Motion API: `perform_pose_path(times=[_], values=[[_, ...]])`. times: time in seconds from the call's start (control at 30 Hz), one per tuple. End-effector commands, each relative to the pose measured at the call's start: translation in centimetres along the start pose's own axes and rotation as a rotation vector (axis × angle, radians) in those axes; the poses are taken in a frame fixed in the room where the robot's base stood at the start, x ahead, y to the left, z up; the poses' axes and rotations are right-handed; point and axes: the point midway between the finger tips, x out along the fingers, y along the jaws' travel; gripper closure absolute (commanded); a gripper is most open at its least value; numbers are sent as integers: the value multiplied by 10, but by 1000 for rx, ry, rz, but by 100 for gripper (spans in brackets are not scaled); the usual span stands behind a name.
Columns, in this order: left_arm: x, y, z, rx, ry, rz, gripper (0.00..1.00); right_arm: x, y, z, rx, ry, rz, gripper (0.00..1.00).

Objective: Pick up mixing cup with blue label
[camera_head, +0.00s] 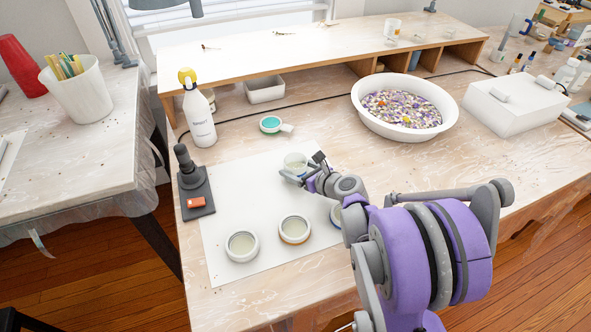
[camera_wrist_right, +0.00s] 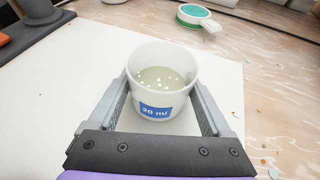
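The mixing cup with the blue "20 ml" label (camera_wrist_right: 162,92) is white, upright, and holds a pale liquid with small bubbles. In the head view the cup (camera_head: 295,161) is at the upper part of the white sheet. My right gripper (camera_wrist_right: 163,100) has one finger on each side of the cup, close to its wall. The fingers are spread wide, and I cannot see clear contact. In the head view the right gripper (camera_head: 301,170) partly covers the cup's lower part. My left gripper is not in view.
Similar cups stand at the sheet's front: one white (camera_head: 241,246), one orange-banded (camera_head: 294,230), one partly behind my right arm (camera_head: 336,216). A dark stand with a red part (camera_head: 196,188) is left.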

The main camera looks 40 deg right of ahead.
Motion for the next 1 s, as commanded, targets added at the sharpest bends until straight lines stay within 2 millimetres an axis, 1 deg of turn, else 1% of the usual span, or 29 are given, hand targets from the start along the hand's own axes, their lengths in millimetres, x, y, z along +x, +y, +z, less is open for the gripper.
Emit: perform_pose_path(times=[0.03,0.17,0.2,0.27,0.3,0.67,0.87,1.0], values=[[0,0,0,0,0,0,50,0,0,0,0,0,0,32],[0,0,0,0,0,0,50,0,0,0,0,0,0,56],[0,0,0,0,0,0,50,0,0,0,0,0,0,63],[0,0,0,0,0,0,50,0,0,0,0,0,0,74],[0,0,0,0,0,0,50,0,0,0,0,0,0,75],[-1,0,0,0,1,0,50,-1,0,3,0,0,0,75],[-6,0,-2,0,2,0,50,-6,0,14,0,0,0,75],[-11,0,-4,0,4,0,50,-11,0,26,0,0,0,75]])
